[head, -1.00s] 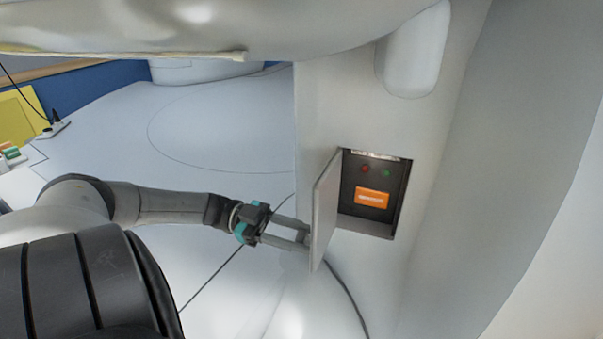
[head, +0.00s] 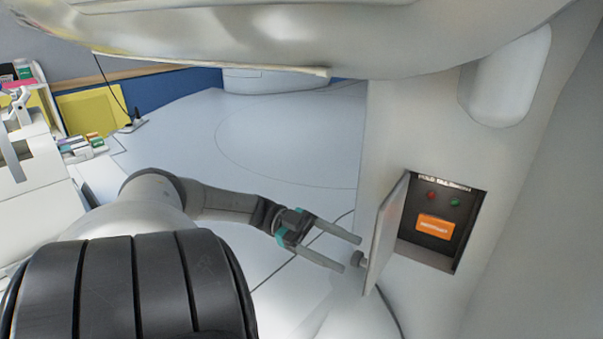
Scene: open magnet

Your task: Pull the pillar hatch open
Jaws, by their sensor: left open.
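The pillar hatch (head: 385,235) is a thin grey door that stands swung open to the left of a dark recess in the white pillar (head: 395,130). A small grey knob (head: 358,259) sticks out from its left face. The recess (head: 412,238) shows a red light, a green light and an orange label (head: 435,227). My left gripper (head: 351,254) is just left of the hatch with its fingers apart and nothing between them. The fingertips are close to the knob; I cannot tell whether one touches it. My right gripper is out of view.
A large pale curved body (head: 270,40) hangs across the top. A white cart with boxes (head: 80,147) and a yellow panel (head: 92,112) are at the left. The floor (head: 290,135) behind my left arm is clear, with a dark cable near the pillar's foot.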

